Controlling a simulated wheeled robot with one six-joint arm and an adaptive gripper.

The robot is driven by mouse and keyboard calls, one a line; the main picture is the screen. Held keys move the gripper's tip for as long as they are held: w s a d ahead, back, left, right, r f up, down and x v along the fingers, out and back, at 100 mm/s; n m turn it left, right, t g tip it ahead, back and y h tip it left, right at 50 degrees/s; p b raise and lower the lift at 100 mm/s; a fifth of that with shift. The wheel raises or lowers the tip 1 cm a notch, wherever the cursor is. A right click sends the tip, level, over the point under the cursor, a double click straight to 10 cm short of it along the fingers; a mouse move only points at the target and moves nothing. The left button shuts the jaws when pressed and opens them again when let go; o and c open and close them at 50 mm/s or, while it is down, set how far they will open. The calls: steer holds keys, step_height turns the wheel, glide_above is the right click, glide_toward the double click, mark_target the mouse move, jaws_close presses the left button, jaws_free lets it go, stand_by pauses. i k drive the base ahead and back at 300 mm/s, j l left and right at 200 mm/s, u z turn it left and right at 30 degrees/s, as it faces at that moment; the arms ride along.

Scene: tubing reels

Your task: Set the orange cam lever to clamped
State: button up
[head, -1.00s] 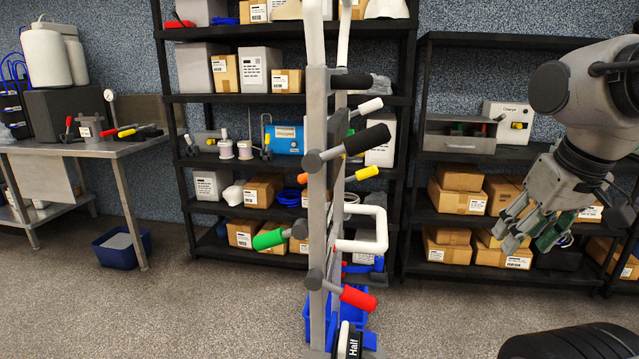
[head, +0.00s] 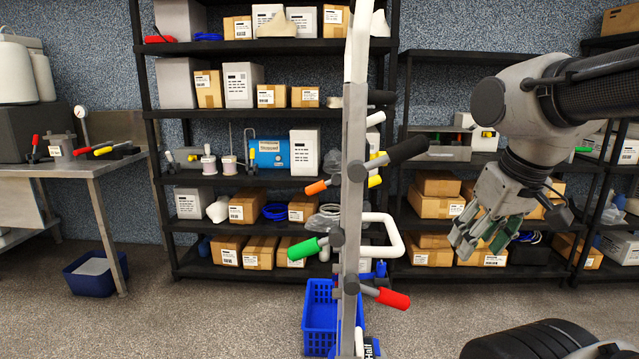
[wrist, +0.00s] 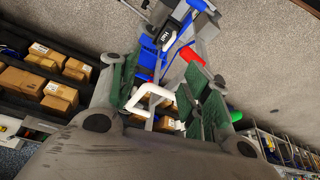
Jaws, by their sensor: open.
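The orange cam lever (head: 318,187) shows in the head view on the left side of a grey upright post (head: 352,220), between the black lever above and the green lever below. It points left and slightly down. My gripper (head: 466,243) is open and empty, to the right of the post and apart from it. In the wrist view my gripper's green-padded fingers (wrist: 165,100) are spread, with the post's red lever (wrist: 191,54) and white handle (wrist: 150,97) beyond them. I cannot pick out the orange lever in the wrist view.
The post also carries black (head: 408,149), green (head: 306,249) and red (head: 392,298) levers and a white loop handle (head: 388,235). A blue crate (head: 319,315) stands at its foot. Shelves (head: 280,182) with boxes stand behind; a bench (head: 75,163) is left.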

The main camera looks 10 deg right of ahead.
mark_target(337, 178)
steer(key=i+j, duration=0.1)
steer(key=j, duration=1.4)
